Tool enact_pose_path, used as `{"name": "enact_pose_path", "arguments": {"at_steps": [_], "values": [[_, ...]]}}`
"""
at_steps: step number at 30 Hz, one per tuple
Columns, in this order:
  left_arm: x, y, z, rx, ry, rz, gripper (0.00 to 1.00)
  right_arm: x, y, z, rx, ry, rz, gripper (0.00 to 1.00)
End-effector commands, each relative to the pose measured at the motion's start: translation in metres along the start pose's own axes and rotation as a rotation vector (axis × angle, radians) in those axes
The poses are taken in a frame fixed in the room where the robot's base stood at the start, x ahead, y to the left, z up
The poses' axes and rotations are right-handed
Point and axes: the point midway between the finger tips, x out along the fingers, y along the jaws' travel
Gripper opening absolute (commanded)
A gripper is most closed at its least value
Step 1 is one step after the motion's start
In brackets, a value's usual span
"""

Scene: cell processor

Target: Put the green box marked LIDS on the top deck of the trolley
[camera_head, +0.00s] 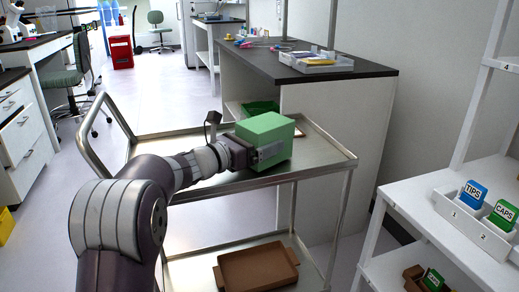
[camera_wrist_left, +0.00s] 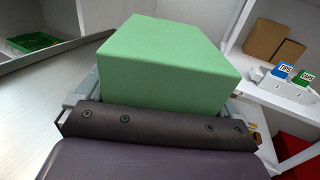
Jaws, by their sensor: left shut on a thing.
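My left gripper (camera_head: 254,153) is shut on a plain green box (camera_head: 266,133). The box also fills the middle of the left wrist view (camera_wrist_left: 170,60), between the two fingers. No label shows on its visible faces. The box is over the silver top deck (camera_head: 320,157) of the trolley, toward its far side. I cannot tell whether its underside touches the deck. The bare deck shows at the left of the left wrist view (camera_wrist_left: 35,105). My right gripper is not in view.
A brown tray (camera_head: 257,268) lies on the trolley's lower deck. A green bin (camera_head: 259,107) stands beyond the trolley by the bench (camera_head: 345,75). The white shelf at right holds blue TIPS (camera_head: 473,192) and green CAPS (camera_head: 503,214) boxes; another green box (camera_head: 433,281) is lower down.

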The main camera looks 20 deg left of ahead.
Motion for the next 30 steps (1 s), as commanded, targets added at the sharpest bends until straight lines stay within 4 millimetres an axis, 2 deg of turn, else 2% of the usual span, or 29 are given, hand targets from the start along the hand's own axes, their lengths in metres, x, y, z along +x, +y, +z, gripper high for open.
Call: {"name": "enact_pose_path", "arguments": {"at_steps": [1, 6, 7, 14, 17, 24, 30], "values": [[0.0, 0.0, -0.008, -0.001, -0.001, 0.0, 0.4, 0.006, 0.0, 0.001, 0.0, 0.0, 0.0, 1.0], [0.0, 0.0, -0.006, 0.001, 0.0, 0.0, 0.4, 0.003, 0.0, 0.0, 0.0, 0.0, 0.0, 1.0], [0.0, 0.0, -0.007, 0.0, 0.001, 0.0, 1.0, 0.003, 0.0, 0.0, 0.0, 0.0, 0.0, 1.0], [-0.002, 0.0, -0.006, 0.0, 0.0, 0.001, 1.0, 0.002, 0.0, 0.0, 0.0, 0.0, 0.0, 1.0], [-0.016, 0.001, -0.004, 0.0, 0.0, 0.003, 1.0, -0.001, 0.0, 0.0, 0.0, 0.0, 0.0, 1.0], [-0.063, 0.0, -0.004, 0.001, 0.0, 0.003, 1.0, -0.008, 0.0, -0.001, 0.0, 0.0, 0.0, 1.0], [-0.075, -0.001, -0.006, 0.0, 0.0, 0.0, 1.0, -0.009, 0.0, -0.001, 0.0, 0.0, 0.0, 1.0]]}}
